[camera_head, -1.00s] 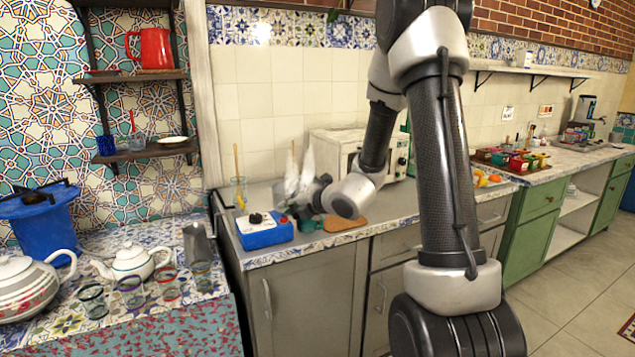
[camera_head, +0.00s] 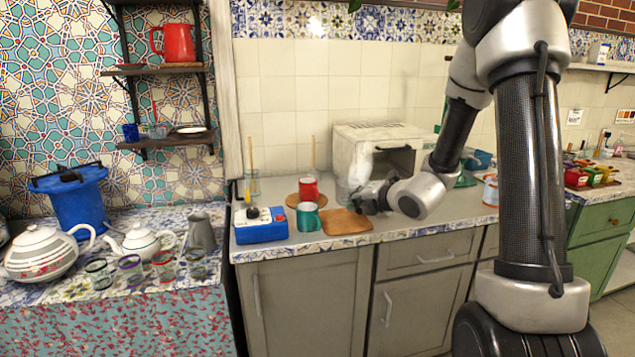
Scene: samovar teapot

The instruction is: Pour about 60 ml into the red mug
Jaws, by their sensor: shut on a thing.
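The red mug (camera_head: 308,188) stands upright on a round wooden board on the grey counter, behind a green mug (camera_head: 307,217). My gripper (camera_head: 362,198) is to the right of both mugs, low above the wooden cutting board. It is shut on a pale, translucent vessel (camera_head: 360,165), which looks roughly upright. The grip is small and partly hidden by the dark fingers. The vessel is apart from the red mug. I cannot see any liquid or its level, nor inside the mug.
A blue box with a black knob (camera_head: 262,230) sits left of the mugs. A cutting board (camera_head: 346,221) lies beside the green mug. A white oven (camera_head: 378,143) stands behind my gripper. Teapots (camera_head: 140,241) and several glasses crowd the left table.

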